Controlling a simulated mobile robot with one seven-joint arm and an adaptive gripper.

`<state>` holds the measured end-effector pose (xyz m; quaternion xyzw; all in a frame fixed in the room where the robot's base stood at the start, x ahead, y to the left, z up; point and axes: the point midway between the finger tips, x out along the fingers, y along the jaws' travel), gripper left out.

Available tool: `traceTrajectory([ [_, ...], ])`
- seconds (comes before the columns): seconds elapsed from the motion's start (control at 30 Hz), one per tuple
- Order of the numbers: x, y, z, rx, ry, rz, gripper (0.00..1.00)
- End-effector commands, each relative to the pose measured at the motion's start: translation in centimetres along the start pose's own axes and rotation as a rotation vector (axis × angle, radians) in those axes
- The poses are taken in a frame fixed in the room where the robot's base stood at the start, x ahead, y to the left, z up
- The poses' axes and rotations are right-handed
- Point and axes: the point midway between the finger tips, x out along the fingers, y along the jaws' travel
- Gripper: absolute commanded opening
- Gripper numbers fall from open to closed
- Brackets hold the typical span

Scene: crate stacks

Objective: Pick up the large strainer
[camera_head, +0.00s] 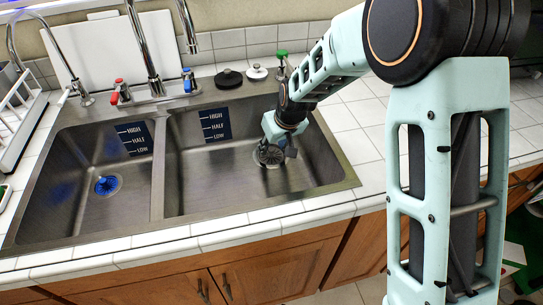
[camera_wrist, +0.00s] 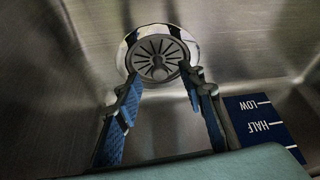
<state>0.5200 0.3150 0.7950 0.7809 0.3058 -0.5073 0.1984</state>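A round metal strainer (camera_head: 268,156) with dark radial slots lies at the drain in the right sink basin. In the wrist view the strainer (camera_wrist: 156,58) is at top centre, with a bright ring around it. My gripper (camera_head: 279,150) is down inside the right basin, just over the strainer. In the wrist view my gripper (camera_wrist: 160,78) has its two blue-padded fingers apart, with the tips near the left and right edges of the strainer. Nothing is seen held between them. I cannot tell whether the tips touch the rim.
The left basin (camera_head: 75,215) has a blue-lit drain (camera_head: 107,185). A divider (camera_head: 158,170) separates the basins. A faucet (camera_head: 150,60) stands behind them. A black stopper (camera_head: 228,78) and a white stopper (camera_head: 257,72) sit on the back edge. Basin walls surround my gripper.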

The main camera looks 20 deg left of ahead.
Motion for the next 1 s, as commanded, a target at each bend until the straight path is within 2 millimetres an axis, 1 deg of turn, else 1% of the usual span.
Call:
traceTrajectory([
  [0.03,0.7,0.0,0.0,0.000,0.000,0.000,0.36],
  [0.13,1.5,0.0,-0.1,0.000,0.001,0.001,0.36],
  [0.4,1.7,0.1,-0.1,0.000,0.002,0.001,0.36],
  [0.47,1.7,0.1,-0.1,0.000,0.002,0.001,0.31],
  [0.73,1.7,0.1,-0.1,0.000,0.002,0.001,0.01],
  [0.77,1.7,0.1,-0.1,0.000,0.002,0.001,0.00],
  [1.0,1.6,0.1,-0.1,0.000,0.002,0.001,0.00],
])
